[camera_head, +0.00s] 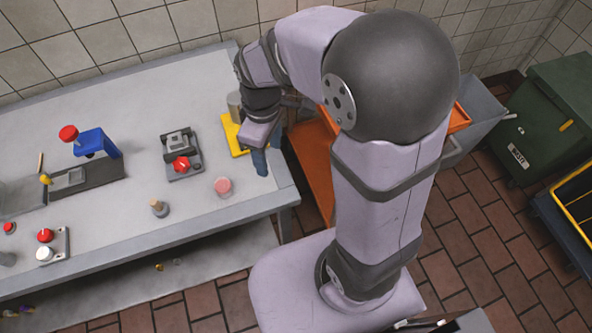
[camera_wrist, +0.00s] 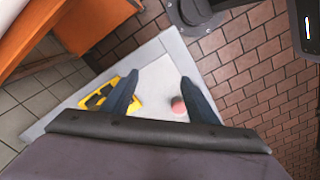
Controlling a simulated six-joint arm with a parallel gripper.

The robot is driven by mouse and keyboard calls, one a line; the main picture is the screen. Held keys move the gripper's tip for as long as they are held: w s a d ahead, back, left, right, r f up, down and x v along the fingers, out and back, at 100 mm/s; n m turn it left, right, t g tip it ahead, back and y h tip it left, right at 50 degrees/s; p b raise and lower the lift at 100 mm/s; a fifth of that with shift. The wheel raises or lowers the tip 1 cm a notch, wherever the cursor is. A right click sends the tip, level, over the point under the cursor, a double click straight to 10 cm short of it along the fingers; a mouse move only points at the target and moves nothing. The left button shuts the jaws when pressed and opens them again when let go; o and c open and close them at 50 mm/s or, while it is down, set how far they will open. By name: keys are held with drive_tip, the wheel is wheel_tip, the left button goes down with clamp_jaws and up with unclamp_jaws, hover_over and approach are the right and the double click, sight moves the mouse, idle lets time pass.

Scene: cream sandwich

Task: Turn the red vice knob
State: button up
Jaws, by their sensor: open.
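A small grey vice-like device (camera_head: 178,143) stands near the middle of the table, with a red knob (camera_head: 181,164) on its front side. A blue device (camera_head: 97,141) further left also carries a red knob (camera_head: 69,133). My gripper (camera_head: 261,162) hangs over the right end of the table, to the right of the grey device and apart from it. In the wrist view my gripper (camera_wrist: 160,79) has its two dark fingers spread with nothing between them. Neither red knob shows in the wrist view.
A yellow piece (camera_head: 230,135) with a grey cylinder (camera_head: 234,107) lies close beside my gripper. A pink round object (camera_head: 223,186) and a small peg (camera_head: 158,208) stand near the front edge. An orange surface (camera_head: 313,165) is right of the table. Bare tabletop (camera_head: 125,205) lies front left.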

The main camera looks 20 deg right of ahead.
drive_tip(key=s+d+f+m, duration=0.1)
drive_tip(key=s+d+m, duration=0.3)
drive_tip(key=s+m, duration=0.2)
drive_tip(key=shift+s+f+m, duration=0.2)
drive_tip(key=shift+m, duration=0.4)
drive_tip(key=n+p, duration=0.1)
drive_tip(key=p, duration=0.1)
hover_over(181, 163)
drive_tip(key=shift+a+r, duration=0.1)
drive_tip(key=shift+r, duration=0.35)
drive_tip(key=shift+f+p, duration=1.35)
drive_tip(key=shift+f, duration=2.35)
drive_tip(key=shift+c, duration=0.2)
drive_tip(key=c, duration=1)
